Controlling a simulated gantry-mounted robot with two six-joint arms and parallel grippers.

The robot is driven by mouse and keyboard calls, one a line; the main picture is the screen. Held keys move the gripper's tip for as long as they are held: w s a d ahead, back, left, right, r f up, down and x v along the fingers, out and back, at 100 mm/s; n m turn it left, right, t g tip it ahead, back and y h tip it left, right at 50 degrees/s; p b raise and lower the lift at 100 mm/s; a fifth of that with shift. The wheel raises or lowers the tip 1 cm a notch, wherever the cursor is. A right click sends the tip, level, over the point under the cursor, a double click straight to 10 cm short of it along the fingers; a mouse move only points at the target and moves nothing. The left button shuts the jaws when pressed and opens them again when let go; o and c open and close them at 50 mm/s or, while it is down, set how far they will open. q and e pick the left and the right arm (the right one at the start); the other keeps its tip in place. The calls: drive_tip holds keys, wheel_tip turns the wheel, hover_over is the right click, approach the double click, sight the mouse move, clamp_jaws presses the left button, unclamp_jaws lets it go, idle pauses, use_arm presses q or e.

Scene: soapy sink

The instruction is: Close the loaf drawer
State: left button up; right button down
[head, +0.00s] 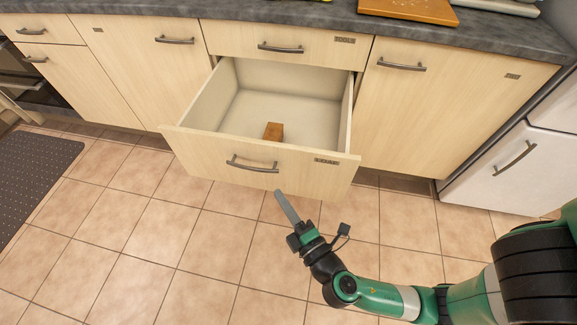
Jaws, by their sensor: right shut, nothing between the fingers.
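The open drawer (215,157) is pulled far out of the light wood cabinet below the counter. A brown loaf-like block (273,131) lies inside it, towards the front. The drawer front has a dark bar handle (251,165) and a small label (326,161) too small to read. My right gripper (281,197) is shut and empty. Its fingertips are just in front of the drawer's lower front edge in the picture, right of the handle; I cannot tell whether they touch it. My left gripper is not in the head view.
A shut drawer labelled TOOLS (300,46) is above, below the dark counter (270,17). Shut cabinet doors flank the open drawer. A white appliance (515,165) stands at the right, a dark mat (35,165) lies at the left. The tiled floor (130,235) in front is clear.

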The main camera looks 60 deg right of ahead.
approach(258, 147)
drive_tip(key=w+a, duration=0.1)
drive_tip(key=w, duration=0.2)
drive_tip(key=d, duration=0.1)
drive_tip(key=w+d, duration=0.1)
drive_tip(key=d, duration=0.1)
drive_tip(key=shift+w+d+r, duration=0.1)
drive_tip(key=shift+w+d, duration=0.15)
drive_tip(key=shift+w, duration=0.15)
drive_tip(key=shift+w+d, duration=0.1)
drive_tip(key=shift+d, duration=0.2)
drive_tip(key=shift+n+y, duration=0.3)
